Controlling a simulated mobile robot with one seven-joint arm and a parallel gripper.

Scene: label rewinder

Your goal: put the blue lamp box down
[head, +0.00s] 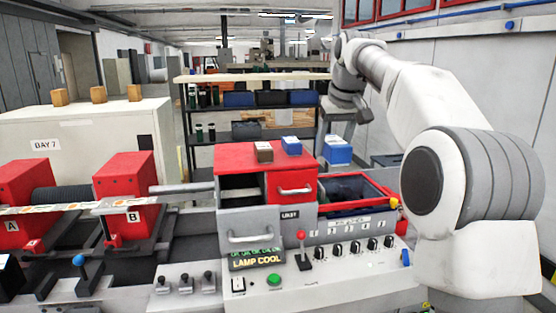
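A blue box with a white top (338,154) is at my gripper (335,136), at the end of the arm that reaches in from the right. The fingers point down, and the box appears gripped between them, though the contact is small in the picture. The box looks raised, just behind and above the red-rimmed open bin (376,194). A smaller blue box with a pale top (291,146) sits on the red-topped drawer cabinet (240,160), beside a brown box (264,152). The box's underside is hidden.
The cabinet's upper left compartment (240,189) is open. A console with a lamp display (257,260), a red-knobbed lever (302,250) and several knobs fills the front. Red rewinder stands (125,185) are at left. A shelf (250,112) stands behind.

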